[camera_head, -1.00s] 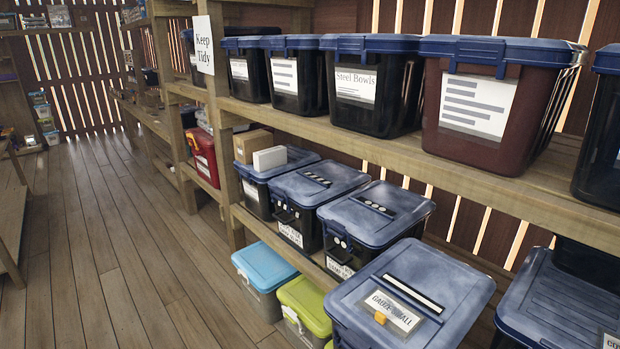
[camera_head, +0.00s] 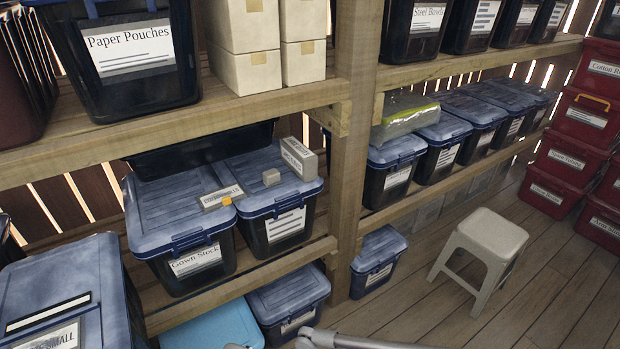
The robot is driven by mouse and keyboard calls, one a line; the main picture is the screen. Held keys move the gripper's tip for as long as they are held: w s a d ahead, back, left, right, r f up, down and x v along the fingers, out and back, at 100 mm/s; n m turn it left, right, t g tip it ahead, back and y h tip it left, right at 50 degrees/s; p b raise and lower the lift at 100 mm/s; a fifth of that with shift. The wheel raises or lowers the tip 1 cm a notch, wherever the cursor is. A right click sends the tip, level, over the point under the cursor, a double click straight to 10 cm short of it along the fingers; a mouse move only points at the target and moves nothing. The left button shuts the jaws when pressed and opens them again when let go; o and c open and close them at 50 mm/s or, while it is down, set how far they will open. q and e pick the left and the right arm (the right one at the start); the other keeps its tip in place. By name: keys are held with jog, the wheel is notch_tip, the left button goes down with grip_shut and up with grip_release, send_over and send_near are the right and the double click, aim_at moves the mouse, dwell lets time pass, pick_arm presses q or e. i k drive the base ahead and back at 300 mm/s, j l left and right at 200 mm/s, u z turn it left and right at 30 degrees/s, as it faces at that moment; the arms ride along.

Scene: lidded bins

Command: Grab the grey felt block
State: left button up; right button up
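Grey parts, probably of my arm, show at the bottom edge. Neither gripper can be made out.
A wooden post (camera_head: 352,150) rises to the right. A grey stool (camera_head: 482,245) stands on the otherwise open floor. Red bins (camera_head: 570,155) are stacked at right.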

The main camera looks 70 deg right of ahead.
aim_at(271, 177)
jog(key=z, duration=2.05)
jog(key=i+l, duration=0.2)
jog(key=i, duration=0.3)
jog(key=i+l, duration=0.25)
jog(key=i, duration=0.2)
jog(key=i+l+u, duration=0.1)
jog(key=i, duration=0.4)
jog(key=l, duration=0.1)
